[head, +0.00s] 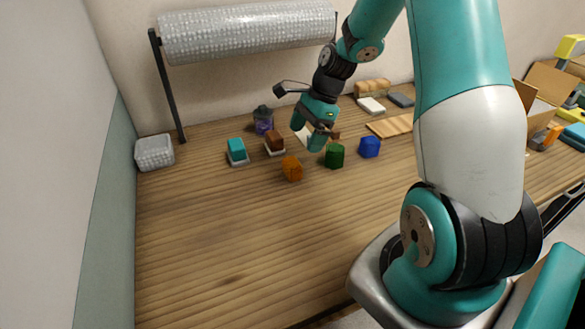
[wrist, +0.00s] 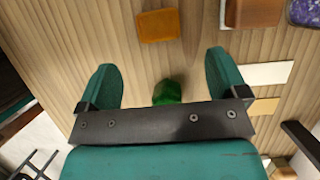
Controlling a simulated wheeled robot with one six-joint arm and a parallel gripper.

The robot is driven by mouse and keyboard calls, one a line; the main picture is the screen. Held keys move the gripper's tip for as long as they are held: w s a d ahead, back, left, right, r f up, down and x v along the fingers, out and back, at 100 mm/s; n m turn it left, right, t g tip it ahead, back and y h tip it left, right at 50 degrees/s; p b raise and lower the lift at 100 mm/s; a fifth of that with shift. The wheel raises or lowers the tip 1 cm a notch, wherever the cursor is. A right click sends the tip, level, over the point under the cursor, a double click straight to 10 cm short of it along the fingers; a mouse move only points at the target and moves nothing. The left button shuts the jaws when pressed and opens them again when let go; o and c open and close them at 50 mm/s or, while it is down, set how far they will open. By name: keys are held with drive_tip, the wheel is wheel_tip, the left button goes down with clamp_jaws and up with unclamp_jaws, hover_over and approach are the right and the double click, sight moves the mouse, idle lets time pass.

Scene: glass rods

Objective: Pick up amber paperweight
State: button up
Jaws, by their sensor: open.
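The amber paperweight (head: 292,168) is a small orange faceted block on the wooden table, in front of my gripper in the head view. In the wrist view the amber paperweight (wrist: 158,25) lies at the top, beyond the fingertips and between their lines. My gripper (head: 308,136) is above the table, pointing down, with its fingers apart and nothing held. In the wrist view my gripper (wrist: 164,72) shows both teal fingers spread wide. A green block (head: 334,156) stands right of the amber one; it also shows in the wrist view (wrist: 167,92), partly hidden by the gripper body.
A blue block (head: 370,147) is to the right. A teal block (head: 237,146), a brown block (head: 274,139) and a purple jar (head: 263,122) stand left and behind. A bubble-wrap roll (head: 245,31) hangs at the back. The table's front left is clear.

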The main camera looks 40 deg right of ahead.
sight(293, 162)
drive_tip(key=x, duration=0.6)
drive_tip(key=p+x, duration=0.1)
drive_tip(key=x, duration=0.2)
drive_tip(key=shift+a, duration=0.3)
drive_tip(key=shift+r, duration=0.1)
drive_tip(key=c, duration=1.2)
